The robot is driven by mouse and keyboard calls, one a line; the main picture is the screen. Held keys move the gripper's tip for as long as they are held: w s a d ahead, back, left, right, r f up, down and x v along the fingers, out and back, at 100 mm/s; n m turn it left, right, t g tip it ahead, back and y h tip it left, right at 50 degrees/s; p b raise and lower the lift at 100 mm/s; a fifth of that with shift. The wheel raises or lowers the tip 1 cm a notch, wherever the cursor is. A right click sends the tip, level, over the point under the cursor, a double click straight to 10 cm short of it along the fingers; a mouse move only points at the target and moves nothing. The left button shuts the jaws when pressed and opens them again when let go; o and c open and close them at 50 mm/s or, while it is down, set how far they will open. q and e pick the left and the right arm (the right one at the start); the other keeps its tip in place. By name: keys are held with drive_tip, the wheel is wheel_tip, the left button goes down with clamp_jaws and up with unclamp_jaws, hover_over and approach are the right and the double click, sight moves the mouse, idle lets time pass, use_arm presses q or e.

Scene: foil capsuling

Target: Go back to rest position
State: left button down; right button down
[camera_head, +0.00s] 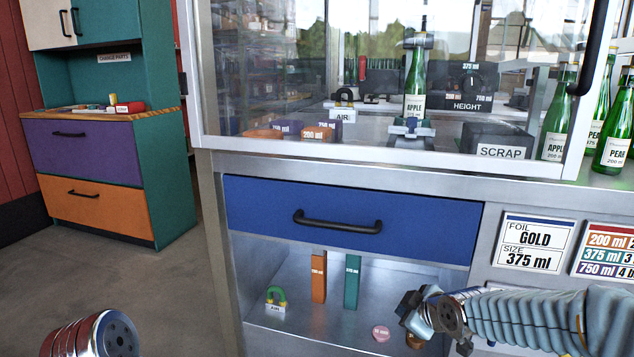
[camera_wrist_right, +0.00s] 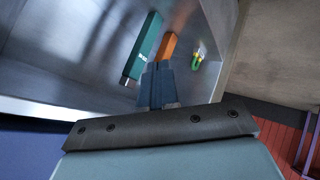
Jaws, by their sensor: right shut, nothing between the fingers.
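My right gripper (camera_head: 408,308) is at the lower right of the head view, in front of the open compartment below the blue drawer (camera_head: 350,216). In the right wrist view its fingers (camera_wrist_right: 156,72) are together, with nothing between them. Beyond the fingertips in that view are a teal block (camera_wrist_right: 145,48) and an orange block (camera_wrist_right: 168,47), apart from the gripper as far as I can tell. My left gripper is out of view; only a silver part of my left arm shows at the lower left.
The compartment holds an orange block (camera_head: 319,278), a teal block (camera_head: 352,284), a green-handled AIR piece (camera_head: 276,298) and a pink disc (camera_head: 380,333). Above, a glazed guard (camera_head: 385,151) fronts the machine, bottles and SCRAP bin (camera_head: 500,148). Floor (camera_head: 130,275) at left is clear.

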drive_tip(key=s+a+f+m+g, duration=0.1)
drive_tip(key=s+a+f+m, duration=0.1)
drive_tip(key=f, duration=0.6)
drive_tip(key=s+a+f+m+g, duration=0.2)
drive_tip(key=s+f, duration=0.1)
drive_tip(key=f, duration=0.4)
drive_tip(key=s+a+f+m+g, duration=0.2)
drive_tip(key=s+f+m, duration=0.2)
drive_tip(key=s+f, duration=0.6)
drive_tip(key=s+a+f+m+g+y, duration=0.1)
drive_tip(key=s+a+f+m+g, duration=0.2)
drive_tip(key=s+f, duration=0.7)
drive_tip(key=shift+s+a+m+g+y, duration=0.15)
drive_tip(key=shift+s+m+g+y, duration=0.15)
drive_tip(key=shift+s+m, duration=0.45)
